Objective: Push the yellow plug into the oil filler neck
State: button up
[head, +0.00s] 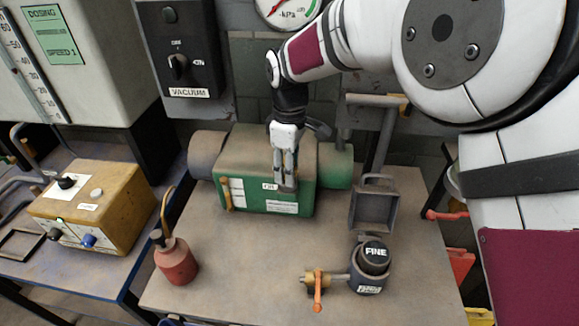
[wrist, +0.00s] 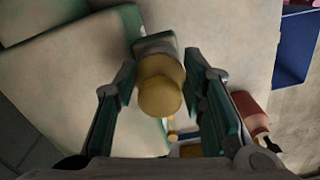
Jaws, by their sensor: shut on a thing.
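The yellow plug (wrist: 160,97) is a round two-step knob between my gripper's fingers in the wrist view. My gripper (wrist: 165,100) is shut on it. A short grey-green stub (wrist: 154,43), which looks like the oil filler neck, shows directly beyond the plug. The two overlap in this view, so I cannot tell whether they touch or how deep the plug sits. In the head view my gripper (head: 286,182) points down at the front of the green pump body (head: 240,165). The fingers largely hide the plug and neck there.
A red oil can (head: 176,260) stands front left on the bench (head: 225,285). A black-capped FINE unit (head: 372,265) with an orange lever and a grey open box (head: 375,208) are at right. The yellow control box (head: 92,205) is on the left table. The bench's front middle is clear.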

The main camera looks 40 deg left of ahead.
jog(key=shift+f+b, duration=0.3)
jog(key=shift+f, duration=0.55)
dwell(0.3)
jog(key=o, duration=1.1)
